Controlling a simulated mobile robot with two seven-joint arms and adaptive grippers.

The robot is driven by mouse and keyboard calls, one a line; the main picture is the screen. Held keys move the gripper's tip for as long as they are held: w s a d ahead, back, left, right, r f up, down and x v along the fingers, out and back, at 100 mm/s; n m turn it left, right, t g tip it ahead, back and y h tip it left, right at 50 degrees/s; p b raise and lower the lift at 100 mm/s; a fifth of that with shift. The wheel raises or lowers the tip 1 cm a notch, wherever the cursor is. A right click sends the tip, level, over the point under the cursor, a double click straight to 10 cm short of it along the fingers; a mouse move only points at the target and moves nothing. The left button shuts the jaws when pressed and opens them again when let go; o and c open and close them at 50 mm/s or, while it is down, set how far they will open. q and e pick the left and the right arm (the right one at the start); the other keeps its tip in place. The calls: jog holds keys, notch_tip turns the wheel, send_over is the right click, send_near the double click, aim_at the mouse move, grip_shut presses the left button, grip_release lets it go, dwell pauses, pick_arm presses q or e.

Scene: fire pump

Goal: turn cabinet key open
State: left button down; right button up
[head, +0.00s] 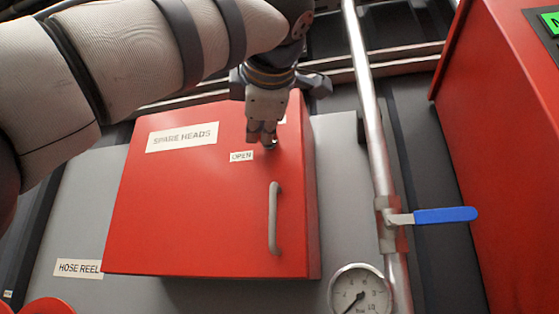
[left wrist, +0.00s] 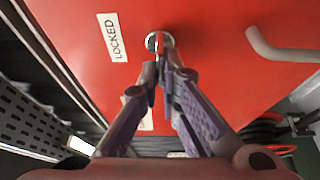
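The red cabinet (head: 210,215) has a closed door with a SPARE HEADS label and a grey handle (head: 274,218). My left gripper (head: 264,146) is at the door's lock, just right of the OPEN label (head: 241,156). In the left wrist view the round silver lock (left wrist: 153,40) shows just beyond the fingertips. The thin key (left wrist: 158,62) stands in it, and my left gripper (left wrist: 160,72) is shut on it. The fingers hide most of the key, so its exact angle is hard to tell. The LOCKED label (left wrist: 112,37) is beside the lock. My right gripper is out of view.
A metal pipe (head: 370,110) with a blue valve lever (head: 446,215) runs right of the cabinet. A pressure gauge (head: 360,291) is below it. Another red cabinet (head: 510,130) stands at the far right. The door handle also shows in the left wrist view (left wrist: 275,48).

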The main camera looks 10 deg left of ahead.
pick_arm(q)
jog(key=c, duration=1.8)
grip_release()
jog(key=v, duration=1.2)
